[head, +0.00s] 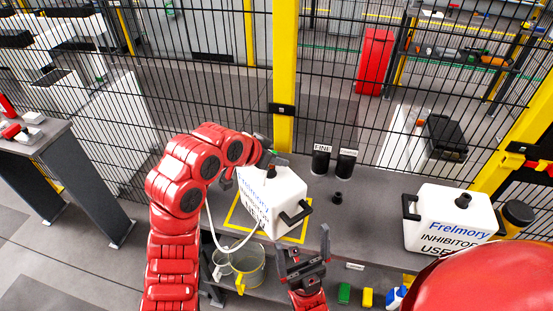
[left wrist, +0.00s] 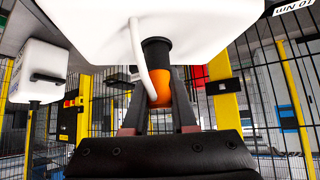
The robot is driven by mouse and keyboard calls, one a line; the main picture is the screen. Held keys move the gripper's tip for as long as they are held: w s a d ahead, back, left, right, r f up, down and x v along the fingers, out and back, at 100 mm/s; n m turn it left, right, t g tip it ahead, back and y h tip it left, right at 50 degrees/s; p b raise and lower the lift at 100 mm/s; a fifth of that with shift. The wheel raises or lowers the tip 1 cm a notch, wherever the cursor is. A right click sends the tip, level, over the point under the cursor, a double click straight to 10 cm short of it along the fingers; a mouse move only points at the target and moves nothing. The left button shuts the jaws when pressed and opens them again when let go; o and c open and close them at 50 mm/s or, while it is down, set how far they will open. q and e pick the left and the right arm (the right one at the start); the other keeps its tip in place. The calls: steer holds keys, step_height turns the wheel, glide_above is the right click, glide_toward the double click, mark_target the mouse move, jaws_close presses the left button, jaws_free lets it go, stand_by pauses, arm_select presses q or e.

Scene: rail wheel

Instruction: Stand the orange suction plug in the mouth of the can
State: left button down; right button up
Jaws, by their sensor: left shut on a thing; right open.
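My left gripper (head: 262,160) is over the top of the near white can (head: 258,205). In the left wrist view its fingers are shut on the orange plug (left wrist: 160,88). That view shows the can (left wrist: 200,20) at the top, a black cylinder (left wrist: 157,53) against it and the orange part at the cylinder's end. I cannot tell how far the plug is seated. A white hose (left wrist: 138,50) runs beside the black cylinder. In the head view a black mouth piece (head: 271,173) shows on the can; the orange is hidden. My right gripper (head: 303,246) is open and empty in front of the table.
The can stands inside a yellow square outline (head: 232,217) on the grey table. Two black canisters (head: 320,161) and a small black piece (head: 337,198) stand right of it. A second white can (head: 445,222) is farther right. A clear bucket (head: 245,268) is below. Wire fencing runs behind.

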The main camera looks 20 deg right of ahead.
stand_by(0.4)
arm_select(q)
steer(key=c, duration=0.6)
jaws_free()
steer(key=shift+c, duration=0.2)
steer(key=shift+s+a+r, duration=0.1)
steer(key=shift+a+r, duration=0.1)
steer(key=p+v, duration=0.1)
steer(key=v, duration=1.6)
steer(key=shift+d, duration=0.15)
